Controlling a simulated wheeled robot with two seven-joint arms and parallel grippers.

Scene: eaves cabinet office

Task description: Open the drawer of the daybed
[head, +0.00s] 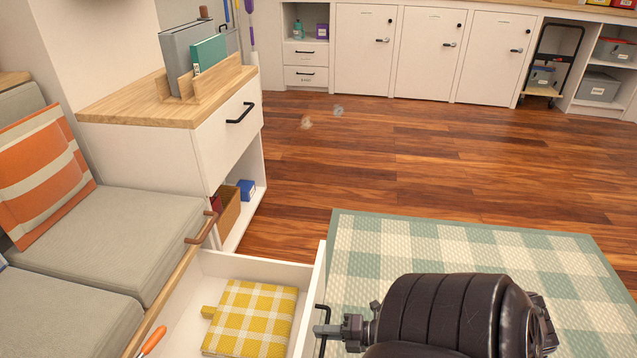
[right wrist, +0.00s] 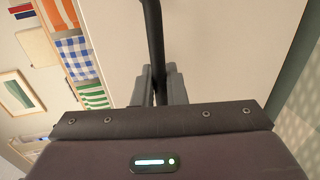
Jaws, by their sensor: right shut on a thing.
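The daybed (head: 115,230) with grey cushions is at the left in the head view. Its white drawer (head: 225,262) stands pulled out from under the seat, with a folded yellow checked cloth (head: 252,318) inside. My right gripper (head: 326,330) is at the outer face of the drawer front, shut on the black bar handle (head: 321,312). The right wrist view shows the black handle (right wrist: 152,50) running between the fingers (right wrist: 155,85) against the pale drawer front (right wrist: 215,50). The drawer's near end is cut off by the frame. My left gripper is not in view.
A white cabinet (head: 230,140) with a wooden top and black handle stands beyond the drawer. A green and cream checked rug (head: 470,245) lies right of the drawer. The wooden floor (head: 420,150) is mostly clear up to the white cupboards (head: 430,55) at the back.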

